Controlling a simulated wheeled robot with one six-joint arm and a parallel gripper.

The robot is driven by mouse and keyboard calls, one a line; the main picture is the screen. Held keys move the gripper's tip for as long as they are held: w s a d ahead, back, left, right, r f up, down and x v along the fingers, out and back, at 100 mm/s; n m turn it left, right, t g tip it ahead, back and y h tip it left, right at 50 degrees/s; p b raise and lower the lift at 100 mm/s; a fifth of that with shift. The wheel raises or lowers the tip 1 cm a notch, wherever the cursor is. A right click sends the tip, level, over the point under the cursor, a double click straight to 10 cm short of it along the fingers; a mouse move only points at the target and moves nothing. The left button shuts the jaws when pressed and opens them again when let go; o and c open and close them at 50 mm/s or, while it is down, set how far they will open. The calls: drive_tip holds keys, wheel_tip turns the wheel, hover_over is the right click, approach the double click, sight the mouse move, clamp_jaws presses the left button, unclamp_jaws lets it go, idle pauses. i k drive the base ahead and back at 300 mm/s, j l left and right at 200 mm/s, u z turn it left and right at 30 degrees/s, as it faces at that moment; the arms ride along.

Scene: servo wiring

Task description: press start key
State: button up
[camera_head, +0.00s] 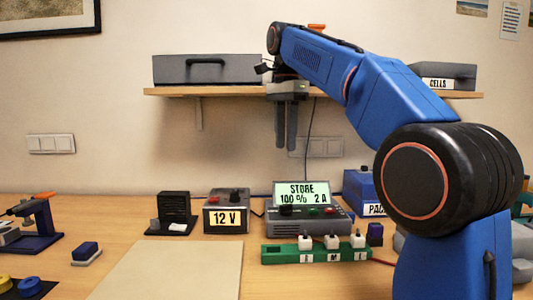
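A grey charger (335,226) stands on the bench in the middle. Its lit screen (303,193) reads "STORE 100% 2 A". Its front panel has a dark knob (286,210), a green key (313,211) and a red key (329,211). Labels on the keys are too small to read, so I cannot tell which is the start key. My gripper (287,147) points down above the charger, well clear of it, in front of the shelf. Its two dark fingers are close together with nothing visible between them.
A 12 V supply (214,217) stands left of the charger. A green strip (284,254) with several white plugs lies in front of it. A blue pack (360,190) is behind at right, partly hidden by my arm. A shelf (220,92) hangs above. A beige mat (165,270) lies front left.

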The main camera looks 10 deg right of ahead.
sight(313, 211)
drive_tip(key=k, duration=1)
